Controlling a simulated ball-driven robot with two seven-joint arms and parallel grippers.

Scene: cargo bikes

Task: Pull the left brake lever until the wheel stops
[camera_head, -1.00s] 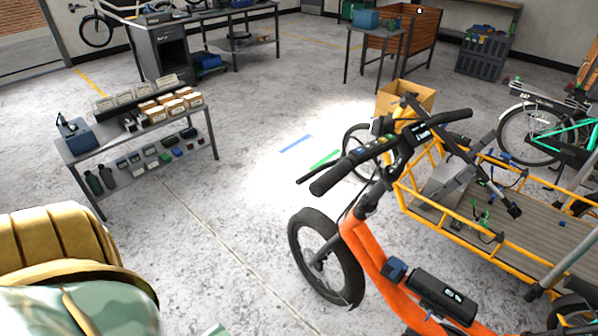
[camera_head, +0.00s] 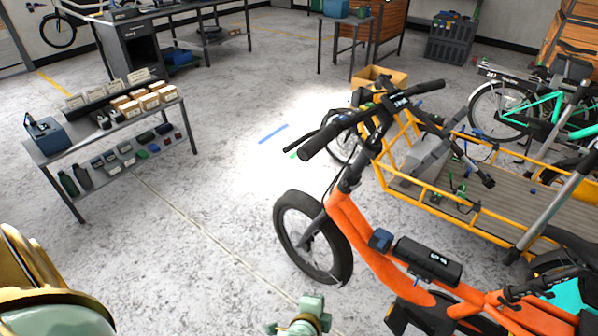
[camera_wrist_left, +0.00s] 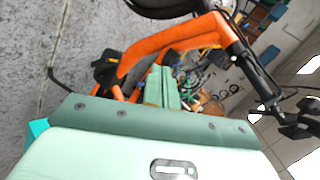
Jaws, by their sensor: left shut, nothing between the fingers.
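The orange cargo bike (camera_head: 372,245) stands at the right, its black handlebar running up to the upper right. The left brake lever (camera_head: 303,138) is a thin dark bar beside the left grip (camera_head: 325,139); nothing touches it. My left gripper (camera_head: 310,308), pale green, shows at the bottom edge, well below the handlebar and near the bike frame. In the left wrist view its fingers (camera_wrist_left: 161,88) are shut and empty, with the orange frame behind and the handlebar (camera_wrist_left: 292,112) off to the right. The front wheel (camera_head: 312,238) shows; whether it spins cannot be told. My right gripper is out of view.
A low shelf table (camera_head: 110,130) with boxes stands at the left. Behind the handlebar are a cardboard box (camera_head: 385,76) and the yellow rails of a cargo bed (camera_head: 405,185). The floor between shelf and front wheel is clear.

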